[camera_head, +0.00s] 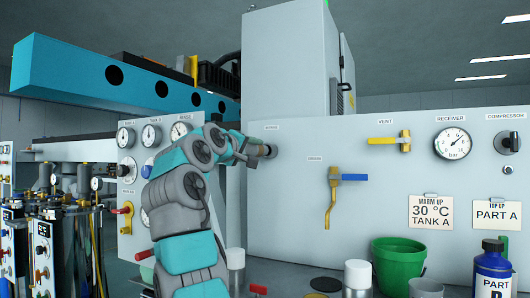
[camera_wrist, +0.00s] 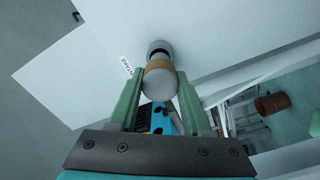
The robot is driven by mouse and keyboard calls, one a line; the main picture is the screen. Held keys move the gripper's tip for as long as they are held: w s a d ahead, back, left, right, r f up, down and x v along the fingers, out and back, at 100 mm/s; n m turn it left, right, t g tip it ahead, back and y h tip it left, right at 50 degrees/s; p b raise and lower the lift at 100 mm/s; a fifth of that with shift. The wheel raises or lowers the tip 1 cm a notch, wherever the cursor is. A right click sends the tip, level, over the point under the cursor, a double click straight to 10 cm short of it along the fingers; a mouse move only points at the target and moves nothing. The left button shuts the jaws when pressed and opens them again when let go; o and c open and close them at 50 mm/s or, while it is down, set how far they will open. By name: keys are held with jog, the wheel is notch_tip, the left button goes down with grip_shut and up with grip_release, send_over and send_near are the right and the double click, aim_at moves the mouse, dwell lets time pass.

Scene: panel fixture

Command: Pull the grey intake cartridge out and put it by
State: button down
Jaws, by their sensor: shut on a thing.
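The grey intake cartridge (camera_wrist: 160,79) has a tan band and stands out from the pale panel (camera_wrist: 215,30) in the wrist view. A dark ring shows around its far end, at the panel; I cannot tell how deep it sits. My gripper (camera_wrist: 160,90) is shut on the cartridge, with a green finger on each side. A small "INTAKE" label (camera_wrist: 126,67) is beside it. In the head view my gripper (camera_head: 249,152) is at the panel's left part, and the grey cartridge end (camera_head: 268,151) shows just past it. My wrist partly hides the cartridge there.
Right of my arm are a yellow tap with a blue handle (camera_head: 334,192), a yellow vent valve (camera_head: 390,141) and a receiver gauge (camera_head: 453,142). Below stand a green bucket (camera_head: 398,262), a blue bottle (camera_head: 492,272) and a white-capped container (camera_head: 357,273). A gauge panel (camera_head: 130,160) is left.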

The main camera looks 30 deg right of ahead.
aim_at(252, 150)
jog(key=shift+a, duration=0.1)
jog(key=shift+b+v, duration=1.05)
jog(key=shift+v, duration=1.35)
jog(key=shift+s, duration=0.1)
